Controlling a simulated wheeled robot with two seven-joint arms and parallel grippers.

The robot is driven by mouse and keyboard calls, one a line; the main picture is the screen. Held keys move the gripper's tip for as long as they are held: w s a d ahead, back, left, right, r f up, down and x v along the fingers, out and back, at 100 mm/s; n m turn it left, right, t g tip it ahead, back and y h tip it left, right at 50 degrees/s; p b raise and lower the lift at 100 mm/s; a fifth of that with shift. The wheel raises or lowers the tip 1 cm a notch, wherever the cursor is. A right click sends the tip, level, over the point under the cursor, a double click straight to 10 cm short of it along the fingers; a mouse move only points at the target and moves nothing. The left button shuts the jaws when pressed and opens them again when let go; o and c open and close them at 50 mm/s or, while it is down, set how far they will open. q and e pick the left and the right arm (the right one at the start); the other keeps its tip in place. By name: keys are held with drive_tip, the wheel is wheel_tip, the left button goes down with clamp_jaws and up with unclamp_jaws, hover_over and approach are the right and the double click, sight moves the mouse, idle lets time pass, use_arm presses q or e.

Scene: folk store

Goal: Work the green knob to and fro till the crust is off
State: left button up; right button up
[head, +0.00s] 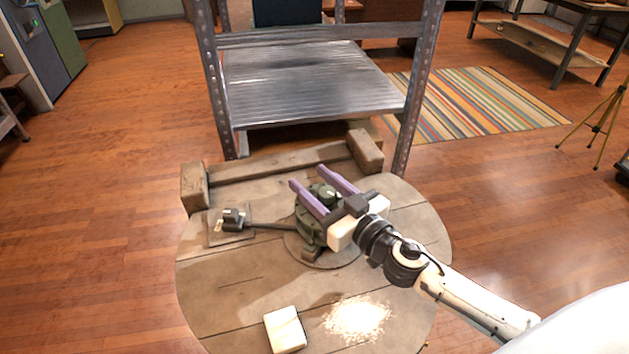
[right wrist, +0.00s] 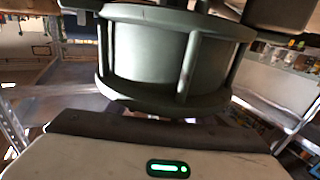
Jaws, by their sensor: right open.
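The green knob (head: 327,193) tops a dark green fixture (head: 309,222) on a round base, in the middle of the round wooden table. My right gripper (head: 307,176) is open, with its two purple fingers reaching over the fixture on either side of the knob. I cannot tell whether the fingers touch it. In the right wrist view a green drum-like body with upright bars (right wrist: 160,58) fills the upper middle, close to the camera. No crust can be made out on the knob. My left gripper is not in view.
A rod joins the fixture to a small dark fitting (head: 233,216) on a plate at left. A pale block (head: 285,330) lies near the front, beside a bright speckled patch (head: 358,319). Wooden beams (head: 275,166) edge the table's back, before a metal shelf (head: 305,85).

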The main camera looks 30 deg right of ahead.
drive_tip(key=c, duration=1.1)
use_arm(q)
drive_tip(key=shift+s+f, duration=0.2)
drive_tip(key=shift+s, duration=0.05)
use_arm(e)
drive_tip(key=shift+o, duration=0.2)
